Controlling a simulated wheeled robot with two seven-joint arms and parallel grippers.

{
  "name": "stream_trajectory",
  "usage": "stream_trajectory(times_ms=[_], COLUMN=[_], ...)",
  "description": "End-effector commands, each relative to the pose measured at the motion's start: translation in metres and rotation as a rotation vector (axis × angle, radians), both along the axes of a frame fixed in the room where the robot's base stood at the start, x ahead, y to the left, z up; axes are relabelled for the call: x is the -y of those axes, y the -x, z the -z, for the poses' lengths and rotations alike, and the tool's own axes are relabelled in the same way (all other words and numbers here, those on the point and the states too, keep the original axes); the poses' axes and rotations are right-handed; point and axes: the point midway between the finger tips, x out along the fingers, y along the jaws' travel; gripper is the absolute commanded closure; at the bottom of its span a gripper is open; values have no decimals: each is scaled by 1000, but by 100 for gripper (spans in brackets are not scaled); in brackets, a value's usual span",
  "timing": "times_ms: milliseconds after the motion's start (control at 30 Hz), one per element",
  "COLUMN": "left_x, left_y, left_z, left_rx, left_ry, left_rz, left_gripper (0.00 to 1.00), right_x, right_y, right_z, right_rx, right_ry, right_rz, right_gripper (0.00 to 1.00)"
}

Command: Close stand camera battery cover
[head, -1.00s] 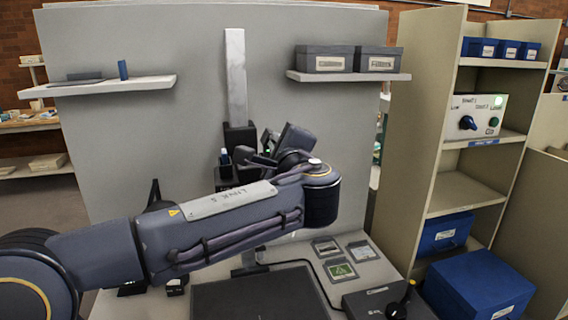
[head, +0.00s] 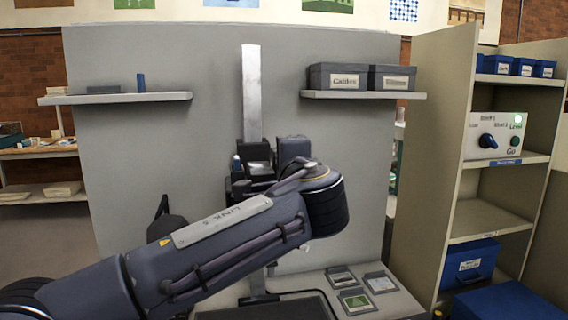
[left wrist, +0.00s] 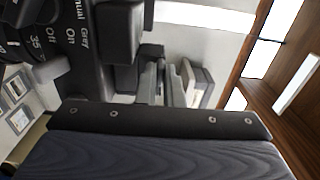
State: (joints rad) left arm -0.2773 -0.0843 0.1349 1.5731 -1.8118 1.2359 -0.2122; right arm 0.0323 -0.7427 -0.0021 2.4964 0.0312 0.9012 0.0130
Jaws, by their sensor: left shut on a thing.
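The stand camera (head: 258,170) is a dark unit on the pale upright column (head: 251,90) in the head view, behind my left arm. In the left wrist view its dark control panel (left wrist: 88,62) fills the upper left, with On, Off and Grey lettering and a dial. My left gripper (head: 288,160) is at the right side of the stand camera, partly hidden by my wrist. It is shut on a part there, seemingly the battery cover. Its fingertips and the cover's edges are hard to make out in both views. My right gripper is not in view.
Two dark boxes (head: 362,77) sit on the right wall shelf (head: 363,95). A shelf unit (head: 430,140) at right holds blue boxes and a white control box (head: 494,136) with a lit green lamp. Several framed cards (head: 356,302) lie on the table, and my left arm covers much of its left.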

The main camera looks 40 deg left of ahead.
Motion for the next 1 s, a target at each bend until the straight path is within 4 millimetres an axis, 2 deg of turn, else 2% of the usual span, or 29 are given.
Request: stream_trajectory(times_ms=[267, 300, 467, 767, 1000], left_x=[0, 0, 0, 1, 27], left_y=[0, 0, 0, 1, 22], left_z=[1, 1, 1, 0, 0], left_rx=[-1, -1, -2, -1, 0], left_ry=[3, 3, 2, 1, 1], left_rz=[-1, -1, -1, 0, 4], left_gripper=[100, 92, 71, 71, 71], right_x=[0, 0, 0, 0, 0], right_y=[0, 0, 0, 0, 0], right_z=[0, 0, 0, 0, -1], right_rx=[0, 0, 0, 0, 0], right_ry=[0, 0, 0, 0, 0], right_rz=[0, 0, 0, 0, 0], right_gripper=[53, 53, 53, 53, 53])
